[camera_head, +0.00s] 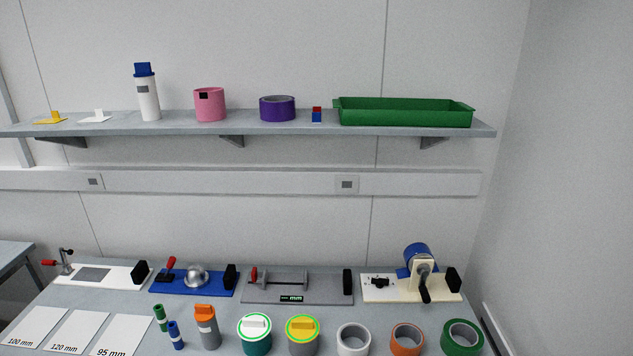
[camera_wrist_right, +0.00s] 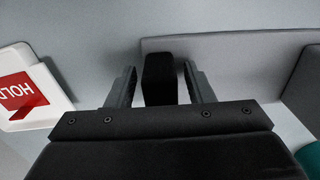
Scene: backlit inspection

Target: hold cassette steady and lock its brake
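In the right wrist view my right gripper (camera_wrist_right: 160,69) is open, with one finger on either side of a black block (camera_wrist_right: 160,86). The block stands between the fingers beside a grey surface (camera_wrist_right: 225,45); contact cannot be told. A white piece with a red HOLD plate (camera_wrist_right: 18,92) lies to the left. I cannot tell surely which thing is the cassette. In the head view a cream-based unit (camera_head: 400,292) carries a blue roll (camera_head: 417,254), a black lever (camera_head: 425,287) and a black block (camera_head: 453,280). Neither gripper shows in the head view.
Left of the cream unit stand a grey fixture (camera_head: 325,293), a blue-based one (camera_head: 210,287) and a white-based one (camera_head: 118,278). Jars and tape rolls line the front, including a green roll (camera_head: 462,338). A shelf (camera_head: 240,128) holds a green tray (camera_head: 405,117).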

